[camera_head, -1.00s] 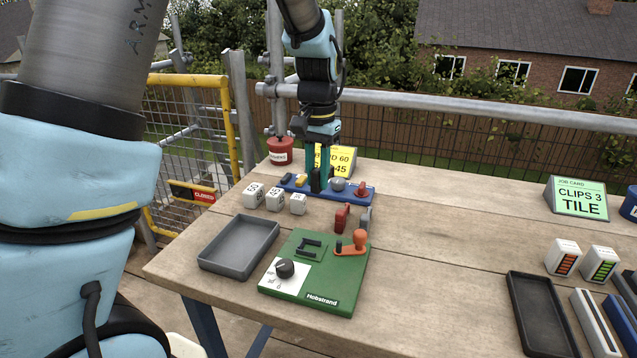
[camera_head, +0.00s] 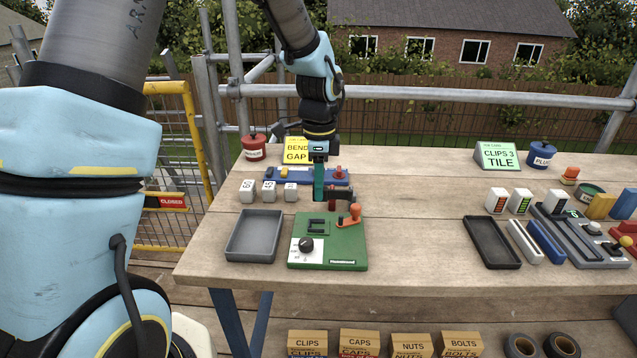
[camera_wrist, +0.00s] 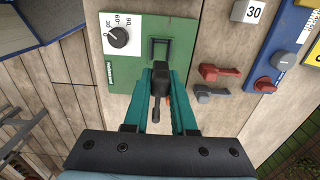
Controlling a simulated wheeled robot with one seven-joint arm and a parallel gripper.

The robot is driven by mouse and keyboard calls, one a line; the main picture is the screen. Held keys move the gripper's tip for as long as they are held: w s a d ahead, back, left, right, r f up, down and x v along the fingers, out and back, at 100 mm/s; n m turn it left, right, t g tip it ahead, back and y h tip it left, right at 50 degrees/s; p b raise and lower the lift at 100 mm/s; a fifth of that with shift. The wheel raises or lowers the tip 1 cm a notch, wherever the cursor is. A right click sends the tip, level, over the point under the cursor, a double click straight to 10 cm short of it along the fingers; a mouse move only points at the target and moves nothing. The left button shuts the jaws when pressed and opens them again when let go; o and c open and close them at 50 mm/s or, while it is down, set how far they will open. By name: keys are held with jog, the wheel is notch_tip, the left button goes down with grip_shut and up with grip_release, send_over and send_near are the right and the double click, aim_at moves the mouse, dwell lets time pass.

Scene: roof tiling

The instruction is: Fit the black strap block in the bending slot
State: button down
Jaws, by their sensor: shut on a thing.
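The black strap block (camera_wrist: 158,80) is between the teal fingers of my gripper (camera_wrist: 160,74) in the wrist view. My gripper (camera_head: 319,194) is shut on it, above the table between the blue rack (camera_head: 322,176) and the green Hobstrand board (camera_head: 344,255). In the head view the block is mostly hidden by the fingers. The black bracket forming the bending slot (camera_head: 316,226) is on the board's upper part. In the wrist view the slot (camera_wrist: 160,48) shows just beyond the fingertips. The dial (camera_head: 306,245) and orange lever (camera_head: 352,216) are on the board too.
A grey tray (camera_head: 232,252) stands left of the board. White numbered blocks (camera_head: 269,191) stand behind the tray. A red piece (camera_wrist: 222,72) and a grey piece (camera_wrist: 212,94) lie beside the board. The table right of the board is clear up to a black tray (camera_head: 473,250).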

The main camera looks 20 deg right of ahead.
jog(key=shift+a+f+b, duration=0.1)
jog(key=shift+f+b, duration=1.9)
jog(key=shift+f, duration=0.6)
jog(key=shift+f+b, duration=0.5)
jog(key=shift+f, duration=0.45)
jog(key=shift+f, duration=0.5)
jog(key=c, duration=0.7)
grip_release()
jog(key=shift+o, duration=0.2)
jog(key=shift+r+p, duration=0.15)
jog(key=shift+p, duration=0.2)
jog(key=shift+r+p, duration=3)
jog(key=shift+r, duration=0.4)
